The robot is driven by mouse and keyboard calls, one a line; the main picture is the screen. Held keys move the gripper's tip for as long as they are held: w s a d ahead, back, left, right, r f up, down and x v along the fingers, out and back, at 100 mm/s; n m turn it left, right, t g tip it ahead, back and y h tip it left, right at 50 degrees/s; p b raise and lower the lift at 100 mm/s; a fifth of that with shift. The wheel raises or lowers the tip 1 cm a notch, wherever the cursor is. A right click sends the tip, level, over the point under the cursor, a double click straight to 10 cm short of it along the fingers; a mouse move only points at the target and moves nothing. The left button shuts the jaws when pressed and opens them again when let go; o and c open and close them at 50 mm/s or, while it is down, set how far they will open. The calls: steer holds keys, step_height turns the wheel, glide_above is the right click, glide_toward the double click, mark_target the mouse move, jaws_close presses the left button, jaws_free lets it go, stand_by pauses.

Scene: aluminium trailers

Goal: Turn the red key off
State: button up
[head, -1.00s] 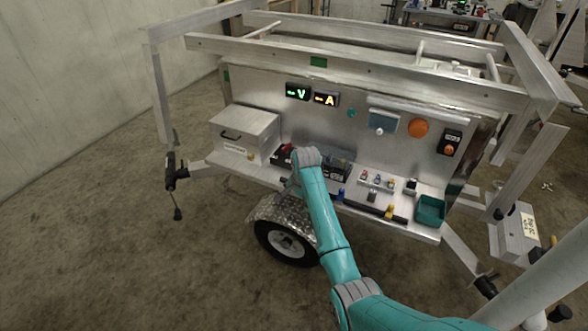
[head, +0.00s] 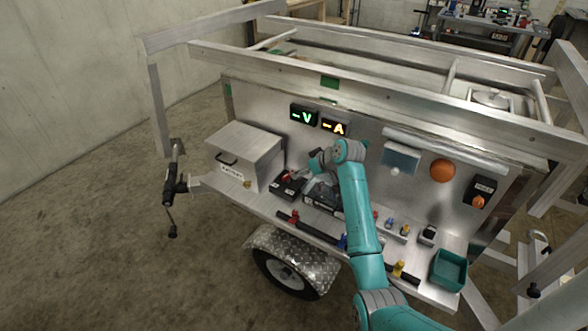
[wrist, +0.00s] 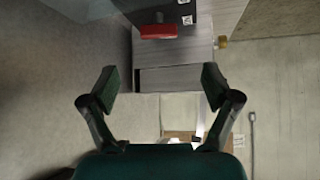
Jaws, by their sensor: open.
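The red key (head: 288,175) is a small red handle on a black box (head: 290,188) on the trailer's shelf, just right of the aluminium box. In the wrist view the red key (wrist: 158,31) lies near the top edge, its bar running across the picture, on the dark box. My gripper (wrist: 160,84) is open, with nothing between its fingers, and the key is beyond the fingertips and apart from them. In the head view my gripper (head: 318,162) is above and right of the key, partly hidden by the wrist. I cannot tell the key's switch position.
An aluminium box (head: 245,158) stands left of the key. A black battery-like block (head: 323,197) sits right of it, under my arm. Lit V (head: 304,116) and A (head: 335,124) displays are on the panel above. A teal bin (head: 449,268) is at the shelf's right end.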

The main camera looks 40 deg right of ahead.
mark_target(290, 182)
steer(key=shift+w, duration=0.15)
steer(key=x, duration=1)
steer(key=shift+w+f, duration=0.1)
steer(key=shift+f, duration=0.2)
steer(key=shift+d, duration=0.1)
steer(key=c, duration=1.1)
